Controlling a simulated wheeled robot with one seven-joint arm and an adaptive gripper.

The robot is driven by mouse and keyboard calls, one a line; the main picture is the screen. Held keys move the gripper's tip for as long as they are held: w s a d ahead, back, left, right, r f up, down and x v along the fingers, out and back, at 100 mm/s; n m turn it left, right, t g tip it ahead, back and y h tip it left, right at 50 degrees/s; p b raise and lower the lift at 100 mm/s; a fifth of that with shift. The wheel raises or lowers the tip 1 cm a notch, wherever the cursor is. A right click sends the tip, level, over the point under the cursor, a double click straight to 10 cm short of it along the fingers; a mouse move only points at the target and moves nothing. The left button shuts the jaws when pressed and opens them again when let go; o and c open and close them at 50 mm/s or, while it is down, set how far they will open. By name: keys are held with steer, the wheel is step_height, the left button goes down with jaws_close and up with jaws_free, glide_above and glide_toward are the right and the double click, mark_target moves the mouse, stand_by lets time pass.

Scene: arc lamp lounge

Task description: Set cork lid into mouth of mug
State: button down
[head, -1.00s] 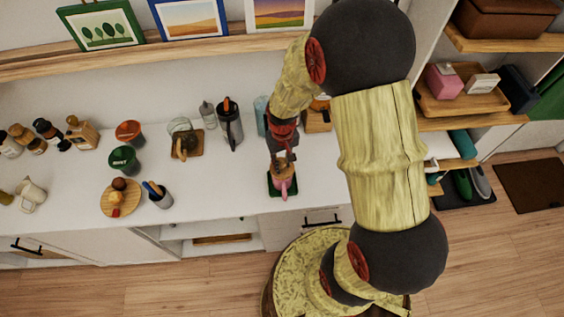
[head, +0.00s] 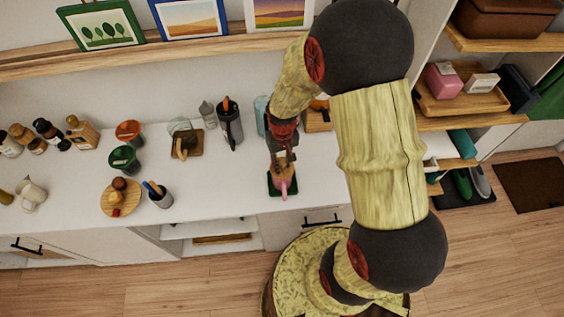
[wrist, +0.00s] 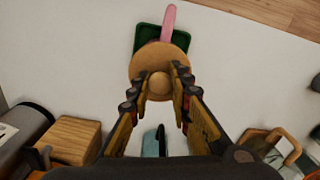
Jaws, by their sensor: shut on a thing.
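The cork lid (wrist: 158,62) is a round tan disc with a knob, and my gripper (wrist: 158,88) is shut on that knob. In the head view my gripper (head: 284,160) is low over the pink mug (head: 284,188). The mug stands on a small dark green mat (head: 271,189) near the counter's front edge. In the wrist view the lid hides the mug's mouth, and only the pink handle (wrist: 168,22) shows past it, over the green mat (wrist: 147,36). I cannot tell whether the lid touches the rim.
On the white counter (head: 225,185), left of the mug, stand a pen cup (head: 159,195), a round wooden board (head: 119,204) and a dark kettle (head: 230,122). A wooden block (wrist: 74,140) shows at lower left in the wrist view. Counter beside the mat is clear.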

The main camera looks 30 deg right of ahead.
steer(key=shift+f+b, duration=0.45)
steer(key=shift+f, duration=0.3)
stand_by(0.8)
steer(key=c, duration=1.6)
jaws_free()
steer(key=shift+o, duration=0.2)
step_height(320, 180, up, 12)
